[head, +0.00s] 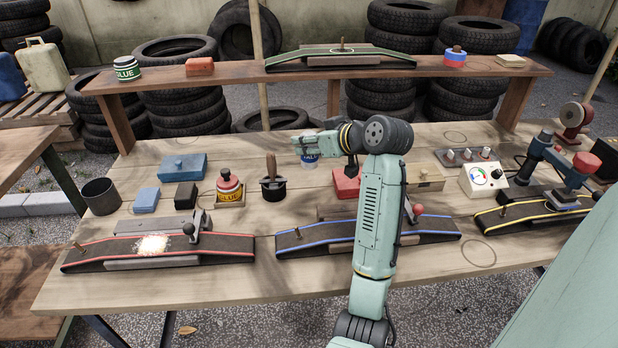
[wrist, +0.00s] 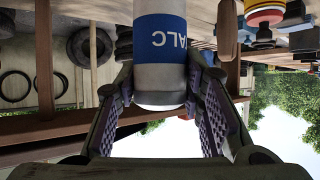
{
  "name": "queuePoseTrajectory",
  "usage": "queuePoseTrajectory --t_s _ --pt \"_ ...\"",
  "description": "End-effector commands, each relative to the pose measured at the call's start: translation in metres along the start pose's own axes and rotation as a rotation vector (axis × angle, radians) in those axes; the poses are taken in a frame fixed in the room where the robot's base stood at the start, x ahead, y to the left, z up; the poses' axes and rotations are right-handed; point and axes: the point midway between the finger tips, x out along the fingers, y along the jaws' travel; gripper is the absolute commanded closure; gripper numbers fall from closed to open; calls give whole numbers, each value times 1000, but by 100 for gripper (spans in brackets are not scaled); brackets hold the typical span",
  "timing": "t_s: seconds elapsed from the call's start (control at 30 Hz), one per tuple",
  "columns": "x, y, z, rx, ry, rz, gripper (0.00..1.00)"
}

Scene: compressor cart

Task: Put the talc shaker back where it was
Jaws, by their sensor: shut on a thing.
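The talc shaker (wrist: 160,60) is a white cylinder with a blue band, and its lettering reads upside down in the wrist view. My gripper (wrist: 163,88) is shut on it, with one ridged finger on each side. In the head view only a small white and blue part of the shaker (head: 310,162) shows below my gripper (head: 306,146), over the back middle of the table. The head view does not clearly show whether its base is clear of the tabletop.
The wooden table (head: 130,238) has several drawn outlines, including empty ones at back right and front right. A black pot with a brush (head: 272,186) and a red block (head: 345,184) stand close to the shaker. A raised shelf (head: 235,76) runs along the back.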

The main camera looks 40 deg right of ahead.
Motion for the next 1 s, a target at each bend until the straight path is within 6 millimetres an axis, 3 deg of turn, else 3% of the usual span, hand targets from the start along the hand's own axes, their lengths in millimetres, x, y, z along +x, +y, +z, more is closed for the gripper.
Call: queuePoseTrajectory --t_s 0.2,0.6,0.93,0.97,1.0 --pt "18 0 34 5 -1 -1 95" --pt "38 0 72 4 -2 -1 95" --pt "42 0 78 1 0 0 95" --pt "42 0 78 1 -1 0 63" --pt "42 0 77 1 -1 0 60"
